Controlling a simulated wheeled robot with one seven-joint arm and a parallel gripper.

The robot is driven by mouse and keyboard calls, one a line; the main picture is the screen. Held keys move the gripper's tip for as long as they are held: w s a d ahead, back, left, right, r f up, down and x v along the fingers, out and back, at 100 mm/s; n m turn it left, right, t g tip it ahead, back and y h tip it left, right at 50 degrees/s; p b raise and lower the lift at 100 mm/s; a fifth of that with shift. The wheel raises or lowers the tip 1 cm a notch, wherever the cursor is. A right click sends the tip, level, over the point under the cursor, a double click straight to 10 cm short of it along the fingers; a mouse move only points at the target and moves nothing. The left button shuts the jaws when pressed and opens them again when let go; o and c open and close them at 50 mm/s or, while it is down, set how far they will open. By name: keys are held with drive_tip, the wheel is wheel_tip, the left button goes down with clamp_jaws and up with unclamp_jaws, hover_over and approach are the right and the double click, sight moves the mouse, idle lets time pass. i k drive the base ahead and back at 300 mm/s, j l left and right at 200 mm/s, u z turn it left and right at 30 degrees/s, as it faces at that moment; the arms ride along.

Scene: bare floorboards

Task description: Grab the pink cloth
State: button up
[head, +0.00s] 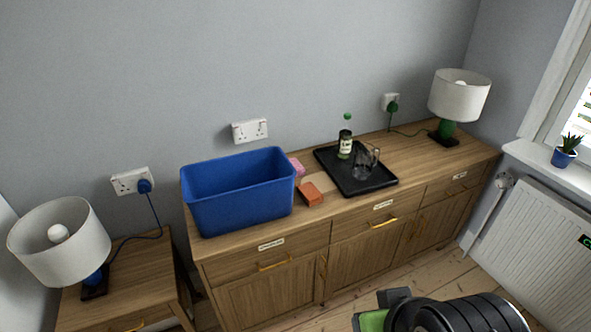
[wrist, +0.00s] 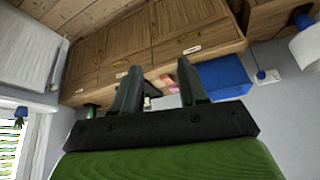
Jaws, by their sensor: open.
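The pink cloth (head: 297,167) is a small pink patch on the wooden sideboard, behind the right end of the blue bin, which hides part of it. An orange-red block (head: 311,194) lies in front of it, nearer the sideboard's front edge. In the head view only part of my arm and a green part of its end show at the bottom, low in front of the sideboard. In the wrist view my gripper (wrist: 157,72) is open and empty, its two dark fingers apart. Small pink and orange patches show far off between the fingers, too small to tell apart surely.
The blue bin (head: 240,204) stands left on the sideboard (head: 421,165). A black tray (head: 370,188) holds a bottle (head: 345,144) and a glass jug (head: 363,165). A lamp (head: 459,97) stands at the right end, another lamp (head: 60,242) on a left cabinet. A radiator (head: 535,240) is at right.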

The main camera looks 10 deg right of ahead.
sight(300, 171)
drive_tip(key=i+l+u, duration=0.2)
drive_tip(key=u, duration=0.3)
drive_tip(key=i+l+u, duration=0.3)
drive_tip(key=u, duration=0.2)
drive_tip(key=i+l+u, duration=0.2)
drive_tip(key=l+u, duration=0.3)
drive_tip(key=j, duration=0.1)
